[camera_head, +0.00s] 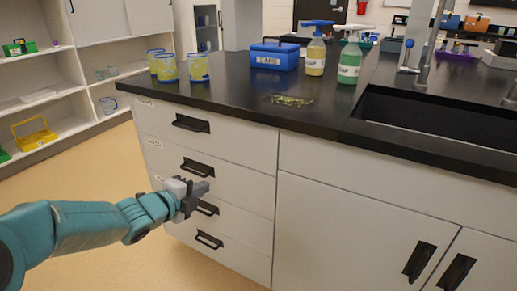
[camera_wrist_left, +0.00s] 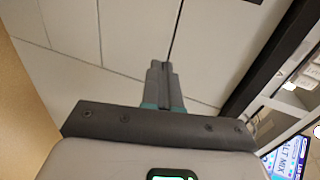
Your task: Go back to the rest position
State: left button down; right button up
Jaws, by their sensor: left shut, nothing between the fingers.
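My left gripper (camera_head: 194,190) is in front of the white drawer stack, near the lower drawer handles in the head view. Its teal arm comes in from the left. The fingers also show in the left wrist view (camera_wrist_left: 161,82), close together with nothing between them, pointing along pale cabinet fronts. I cannot tell whether the gripper touches the cabinet. My right gripper is in neither view.
A black countertop (camera_head: 225,95) tops the drawers and holds several blue-rimmed cups (camera_head: 197,67), a blue box (camera_head: 274,55), two pump bottles (camera_head: 349,62) and a sink (camera_head: 435,120). White shelves (camera_head: 60,85) stand at the left. The floor (camera_head: 95,160) between is clear.

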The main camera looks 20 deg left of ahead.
pick_arm(q)
jog(key=s+d+f+n+g+h, duration=0.2)
jog(key=d+f+g, duration=0.1)
jog(key=d+f, duration=0.75)
jog(key=s+d+f+n+g+h, duration=0.1)
jog(key=d+f+g+h, duration=0.15)
jog(key=d+f, duration=0.8)
jog(key=s+d+f+n+g+y, duration=0.15)
jog(key=s+f+n+g, duration=0.25)
jog(key=s+f+n, duration=0.5)
jog(key=s+d+f+n+g, duration=0.35)
jog(key=s+f+n, duration=0.5)
jog(key=s, duration=0.35)
notch_tip(320, 180, up, 31)
jog(key=g+p, duration=0.1)
jog(key=p, duration=2.9)
jog(key=shift+r+p, duration=0.2)
jog(key=shift+p, duration=0.2)
